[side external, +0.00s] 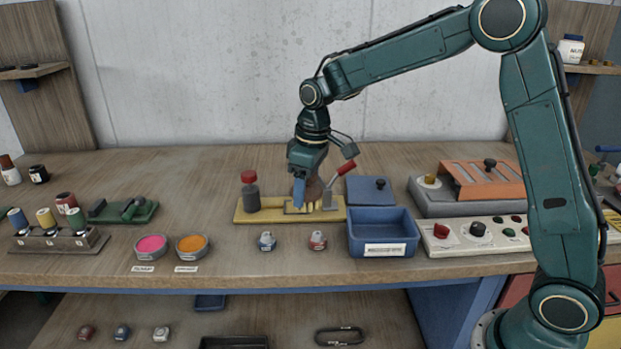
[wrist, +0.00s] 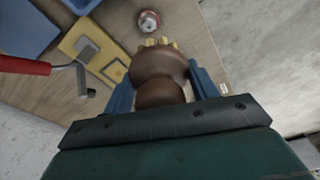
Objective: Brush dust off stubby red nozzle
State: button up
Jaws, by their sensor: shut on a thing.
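My gripper (side external: 301,200) is shut on a brush with a rounded brown wooden handle (wrist: 160,68) and pale yellow bristles (wrist: 160,42). In the side view the brush is mostly hidden behind the fingers, above the yellow plate. The stubby red nozzle (side external: 318,240) stands on the bench in front of the plate, right of centre, with pale grey patches on it. It also shows in the wrist view (wrist: 148,21), just beyond the bristle tips. The brush and nozzle look apart in the side view.
The yellow plate (side external: 243,215) bears a dark red-capped bottle (side external: 250,193) and a red-handled lever (side external: 345,168) close beside my gripper. A blue bin (side external: 383,248) stands right of the nozzle. Pink (side external: 150,244) and orange (side external: 192,244) pots are at left. Bench front is clear around the nozzles.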

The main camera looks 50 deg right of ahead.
notch_tip(320, 180, down, 7)
jog(key=shift+r, duration=0.2)
dwell(0.6)
jog(key=shift+f, duration=1)
dwell(1.0)
jog(key=shift+s+d, duration=0.1)
jog(key=shift+s+d+r, duration=0.1)
jog(key=shift+s+d, duration=1.4)
jog(key=shift+d, duration=0.3)
jog(key=shift+w+a, duration=0.1)
jog(key=shift+w+a, duration=1.5)
jog(key=shift+a, duration=0.3)
jog(key=shift+r, duration=3)
